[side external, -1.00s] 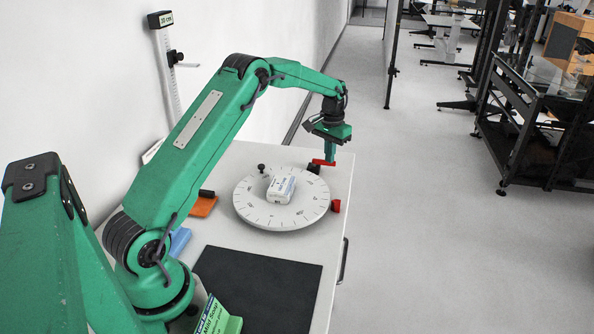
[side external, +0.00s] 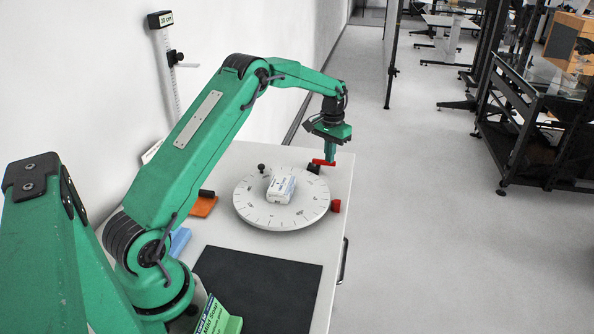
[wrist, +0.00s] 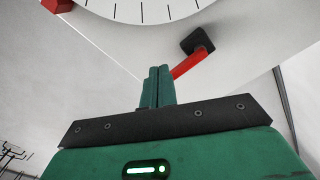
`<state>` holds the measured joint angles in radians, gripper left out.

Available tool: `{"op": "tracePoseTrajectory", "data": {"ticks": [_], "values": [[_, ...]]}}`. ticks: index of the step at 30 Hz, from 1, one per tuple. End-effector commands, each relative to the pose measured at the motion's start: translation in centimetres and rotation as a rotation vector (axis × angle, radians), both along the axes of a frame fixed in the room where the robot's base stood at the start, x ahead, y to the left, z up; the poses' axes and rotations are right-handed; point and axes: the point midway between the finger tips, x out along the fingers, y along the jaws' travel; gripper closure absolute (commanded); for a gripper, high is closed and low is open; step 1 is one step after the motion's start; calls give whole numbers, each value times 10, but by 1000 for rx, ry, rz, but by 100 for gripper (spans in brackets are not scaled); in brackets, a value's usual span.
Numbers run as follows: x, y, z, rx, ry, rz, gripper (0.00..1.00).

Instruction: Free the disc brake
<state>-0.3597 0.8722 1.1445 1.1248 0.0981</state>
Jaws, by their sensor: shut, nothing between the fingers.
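The disc brake shows as a black block (side external: 313,169) with a red lever (side external: 323,162) at the far right edge of the white turntable disc (side external: 250,208). In the wrist view the red lever (wrist: 190,63) runs from the black block (wrist: 197,40) down to beside my fingers. My gripper (side external: 331,156) is shut and empty, pointing down at the lever's outer end. In the wrist view my closed fingers (wrist: 157,75) stand just left of the lever. I cannot tell whether they touch it.
A white box (side external: 281,188) lies on the disc, near a dark knob (side external: 261,168). A red block (side external: 336,206) sits at the disc's right rim. A black mat (side external: 260,290) lies in front, and an orange item (side external: 203,206) lies left. The table's right edge is close.

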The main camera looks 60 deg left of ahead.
Motion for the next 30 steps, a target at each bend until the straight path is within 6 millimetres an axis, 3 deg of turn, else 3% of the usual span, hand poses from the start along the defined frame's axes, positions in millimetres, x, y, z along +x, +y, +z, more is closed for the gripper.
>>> {"op": "tracePoseTrajectory", "data": {"ticks": [30], "values": [[0,0,-14,0,0,0,100]]}}
